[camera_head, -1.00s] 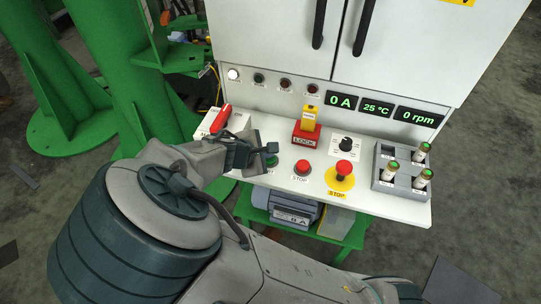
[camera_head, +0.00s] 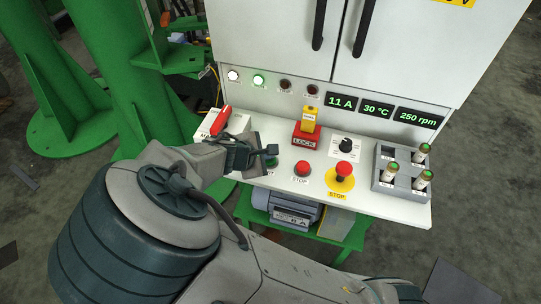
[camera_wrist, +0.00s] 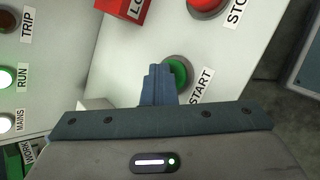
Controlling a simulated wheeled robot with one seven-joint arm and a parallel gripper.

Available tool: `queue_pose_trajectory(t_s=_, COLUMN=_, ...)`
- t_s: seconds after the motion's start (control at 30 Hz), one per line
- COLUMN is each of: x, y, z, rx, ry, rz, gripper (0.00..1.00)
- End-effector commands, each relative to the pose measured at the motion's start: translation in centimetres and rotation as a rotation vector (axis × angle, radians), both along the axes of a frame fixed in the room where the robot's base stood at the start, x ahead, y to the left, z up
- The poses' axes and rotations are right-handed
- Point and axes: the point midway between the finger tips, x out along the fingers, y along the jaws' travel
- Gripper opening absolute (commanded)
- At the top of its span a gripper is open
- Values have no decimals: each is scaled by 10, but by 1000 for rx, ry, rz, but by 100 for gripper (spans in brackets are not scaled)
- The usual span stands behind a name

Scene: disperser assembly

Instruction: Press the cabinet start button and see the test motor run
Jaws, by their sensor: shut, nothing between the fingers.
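The green start button (camera_wrist: 178,72) sits on the cabinet's control shelf beside its START label. My gripper (camera_wrist: 160,70) is shut and empty, with its fingertips at the button and partly covering it. In the head view my gripper (camera_head: 272,150) hides most of the button. The run lamp (camera_head: 259,81) is lit green, and it also glows in the wrist view (camera_wrist: 6,78). The displays (camera_head: 376,109) read 11 A, 30 °C and 250 rpm. The test motor (camera_head: 287,206) stands under the shelf; its shaft cannot be made out.
The red stop button (camera_head: 303,169) and the red emergency stop (camera_head: 344,171) on yellow are right of my gripper. A lock block (camera_head: 305,139), a dial (camera_head: 346,147) and a grey fuse tray (camera_head: 386,187) share the shelf. A red handle (camera_head: 220,120) is at left.

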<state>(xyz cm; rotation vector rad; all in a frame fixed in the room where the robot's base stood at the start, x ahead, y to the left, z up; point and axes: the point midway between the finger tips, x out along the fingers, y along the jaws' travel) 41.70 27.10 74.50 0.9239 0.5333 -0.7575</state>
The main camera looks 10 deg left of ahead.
Motion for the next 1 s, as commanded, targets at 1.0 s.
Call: queue_pose_trajectory(t_s=1.0, x=0, y=0, z=48, rx=1, ry=0, rz=1, gripper=0)
